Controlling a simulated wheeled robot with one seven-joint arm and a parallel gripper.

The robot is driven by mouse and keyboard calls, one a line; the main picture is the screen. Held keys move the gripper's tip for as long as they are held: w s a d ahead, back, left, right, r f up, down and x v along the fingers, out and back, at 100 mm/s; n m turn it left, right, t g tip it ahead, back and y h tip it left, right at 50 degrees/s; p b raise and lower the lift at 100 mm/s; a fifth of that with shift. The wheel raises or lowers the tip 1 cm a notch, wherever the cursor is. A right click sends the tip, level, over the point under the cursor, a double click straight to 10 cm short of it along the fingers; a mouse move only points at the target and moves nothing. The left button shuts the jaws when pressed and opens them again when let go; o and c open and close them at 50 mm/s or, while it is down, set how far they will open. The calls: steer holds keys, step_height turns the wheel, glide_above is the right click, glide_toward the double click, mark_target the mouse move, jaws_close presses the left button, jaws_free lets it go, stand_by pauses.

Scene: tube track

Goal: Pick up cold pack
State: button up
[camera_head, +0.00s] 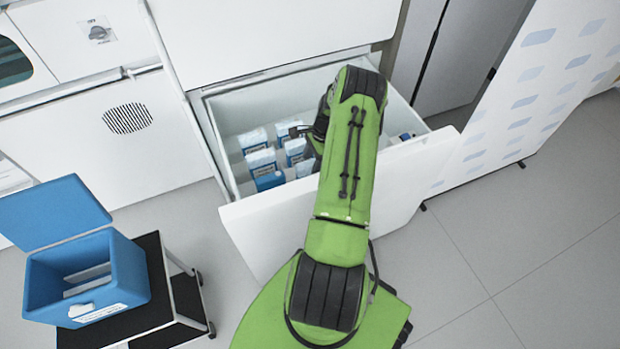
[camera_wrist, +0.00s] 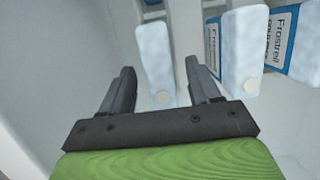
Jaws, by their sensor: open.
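Several cold packs, white and frosty with blue labels, stand in the open drawer (camera_head: 231,183). In the head view one cold pack (camera_head: 262,160) stands at the left of the group, and my arm hides part of the group. In the wrist view a frosty cold pack (camera_wrist: 155,62) reaches in between the fingertips of my gripper (camera_wrist: 165,82). The gripper is open, and I see a gap on the left of this pack; the right finger is close to it. Another cold pack (camera_wrist: 243,50) stands just right of the right finger.
A labelled cold pack (camera_wrist: 292,40) is at the far right of the wrist view. A blue box (camera_head: 40,290) with its lid open stands on a dark cart (camera_head: 180,300) at the left. A white patterned panel (camera_head: 520,95) stands at the right. Floor is clear at the lower right.

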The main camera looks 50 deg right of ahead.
mark_target(309, 171)
steer(key=b+x, duration=0.1)
steer(key=x, duration=0.3)
steer(key=shift+f+b, duration=0.35)
steer(key=shift+f, duration=0.05)
steer(key=shift+a+f, duration=0.1)
steer(key=shift+f, duration=0.15)
steer(key=shift+c, duration=0.3)
jaws_close()
step_height(309, 171, up, 11)
steer(key=p, duration=0.3)
steer(key=shift+f, duration=0.2)
